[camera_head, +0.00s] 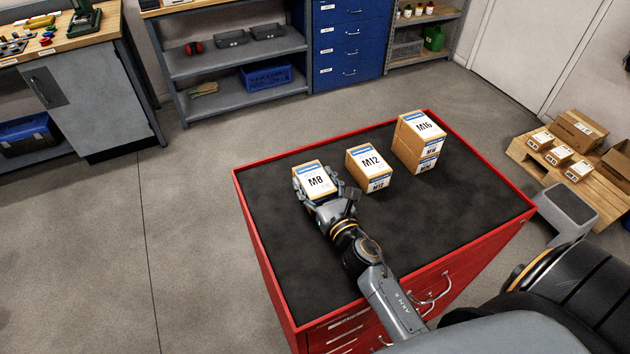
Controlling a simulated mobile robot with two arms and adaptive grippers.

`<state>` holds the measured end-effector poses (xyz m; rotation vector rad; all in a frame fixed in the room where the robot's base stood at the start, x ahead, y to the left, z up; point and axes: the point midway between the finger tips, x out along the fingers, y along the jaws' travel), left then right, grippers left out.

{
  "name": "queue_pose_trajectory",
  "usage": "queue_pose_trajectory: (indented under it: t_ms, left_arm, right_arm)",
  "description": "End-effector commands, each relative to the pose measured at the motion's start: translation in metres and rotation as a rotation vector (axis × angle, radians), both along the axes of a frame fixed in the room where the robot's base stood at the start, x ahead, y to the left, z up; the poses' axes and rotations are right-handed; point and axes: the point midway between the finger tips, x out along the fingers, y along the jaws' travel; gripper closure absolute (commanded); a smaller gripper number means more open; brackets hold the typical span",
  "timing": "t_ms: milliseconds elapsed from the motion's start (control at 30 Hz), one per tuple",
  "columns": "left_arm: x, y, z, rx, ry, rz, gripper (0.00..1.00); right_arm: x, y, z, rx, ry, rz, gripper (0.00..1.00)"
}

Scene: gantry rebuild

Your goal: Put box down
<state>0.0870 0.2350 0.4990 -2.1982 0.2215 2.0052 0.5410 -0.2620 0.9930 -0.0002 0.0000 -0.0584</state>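The M8 box (311,178), a small brown carton with a white and blue label, is at the left end of a row over the black mat top of the red tool cabinet (285,262). My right gripper (317,189) reaches it from the front, its fingers against the box's left and right sides. The box looks upright and at or very near the mat; its lower front is hidden by the gripper. The M12 box (370,163) stands to its right, apart from it. My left gripper is not in view.
The mat is bare in front of the row and at right. Cartons lie on a wooden pallet (526,147) at right, near a grey step stool (566,208). Shelves (180,66), a blue drawer cabinet (347,45) and a workbench (95,100) stand behind. The left floor is clear.

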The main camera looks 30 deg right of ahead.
Motion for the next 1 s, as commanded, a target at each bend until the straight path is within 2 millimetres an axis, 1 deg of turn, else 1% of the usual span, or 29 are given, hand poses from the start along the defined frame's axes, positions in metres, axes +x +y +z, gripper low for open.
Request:
queue_pose_trajectory:
  t_ms: [33, 100, 400, 533, 567, 667, 900, 1000]
  left_arm:
    - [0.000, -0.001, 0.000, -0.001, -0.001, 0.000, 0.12]
    - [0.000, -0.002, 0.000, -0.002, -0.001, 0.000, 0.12]
    - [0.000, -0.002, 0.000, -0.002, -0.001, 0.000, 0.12]
    - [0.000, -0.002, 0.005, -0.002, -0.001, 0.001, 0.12]
    - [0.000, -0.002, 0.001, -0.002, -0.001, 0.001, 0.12]
    - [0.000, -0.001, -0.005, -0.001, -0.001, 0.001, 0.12]
    - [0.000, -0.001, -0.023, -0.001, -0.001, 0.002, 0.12]
    - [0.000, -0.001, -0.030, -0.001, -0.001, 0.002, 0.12]
  right_arm:
    - [0.000, 0.000, 0.000, 0.000, 0.000, 0.000, 0.24]
    - [0.000, 0.000, 0.000, 0.000, 0.001, 0.000, 0.12]
    - [0.000, 0.000, 0.000, 0.000, 0.001, 0.000, 0.12]
    - [-0.001, 0.000, 0.004, 0.000, 0.001, 0.000, 0.12]
    - [-0.005, 0.000, 0.001, 0.000, 0.002, 0.000, 0.12]
    - [-0.021, 0.001, -0.002, 0.000, 0.003, 0.000, 0.12]
    - [-0.074, 0.004, -0.003, 0.001, 0.004, -0.001, 0.12]
    - [-0.092, 0.005, -0.002, 0.001, 0.003, -0.001, 0.12]
